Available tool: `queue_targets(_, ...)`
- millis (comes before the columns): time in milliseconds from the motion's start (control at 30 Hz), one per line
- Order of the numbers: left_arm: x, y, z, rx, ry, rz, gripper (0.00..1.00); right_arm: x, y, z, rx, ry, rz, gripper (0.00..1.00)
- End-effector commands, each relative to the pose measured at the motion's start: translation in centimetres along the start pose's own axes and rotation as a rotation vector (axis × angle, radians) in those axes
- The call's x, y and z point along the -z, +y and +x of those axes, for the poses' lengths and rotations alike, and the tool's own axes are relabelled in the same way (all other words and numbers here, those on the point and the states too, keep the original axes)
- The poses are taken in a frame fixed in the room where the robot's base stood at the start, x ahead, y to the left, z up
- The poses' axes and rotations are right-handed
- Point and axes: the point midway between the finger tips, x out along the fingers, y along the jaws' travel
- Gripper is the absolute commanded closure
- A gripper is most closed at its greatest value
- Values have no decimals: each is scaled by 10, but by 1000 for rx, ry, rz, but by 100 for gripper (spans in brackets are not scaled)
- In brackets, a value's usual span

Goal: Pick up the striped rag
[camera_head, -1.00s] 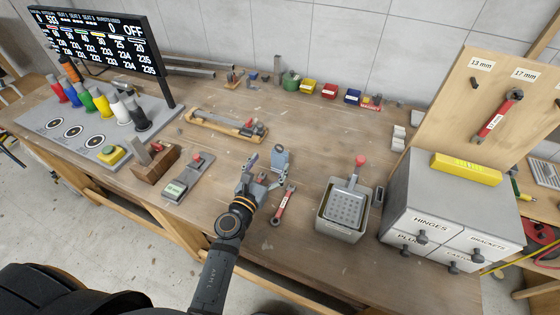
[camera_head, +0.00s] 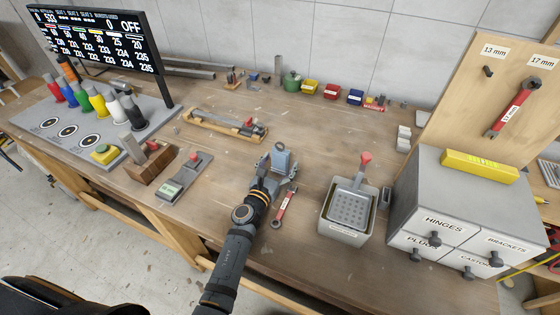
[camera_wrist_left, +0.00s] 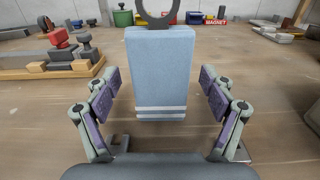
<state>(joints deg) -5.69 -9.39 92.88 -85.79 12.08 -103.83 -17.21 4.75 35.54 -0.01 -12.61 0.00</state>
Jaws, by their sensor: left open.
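The striped rag (camera_head: 282,159) is a light blue block-like bundle standing upright on the workbench, just beyond my left gripper. In the left wrist view the rag (camera_wrist_left: 158,70) faces me, with white stripes near its lower edge and a dark ring at its top. My left gripper (camera_head: 276,181) is open, and its arm hides part of it in the head view. In the left wrist view its two fingers (camera_wrist_left: 160,88) stand on either side of the rag, with a gap on both sides; I cannot tell how far the rag reaches between them. My right gripper is not in view.
A red-handled wrench (camera_head: 284,206) lies close to the right of my left gripper. A grey metal bin (camera_head: 344,236) and a drawer cabinet (camera_head: 458,208) stand farther right. A wooden clamp-like tool (camera_head: 222,124) lies behind on the left. The bench (camera_head: 330,130) behind the rag is mostly clear.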

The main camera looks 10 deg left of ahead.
Motion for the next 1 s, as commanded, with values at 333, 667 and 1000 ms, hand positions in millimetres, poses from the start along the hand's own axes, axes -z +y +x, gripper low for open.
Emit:
queue_targets(333,0,0,2,0,0,0,32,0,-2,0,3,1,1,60)
queue_targets(667,0,0,2,0,1,0,76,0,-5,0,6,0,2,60)
queue_targets(1000,-10,0,2,0,0,1,81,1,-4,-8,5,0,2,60)
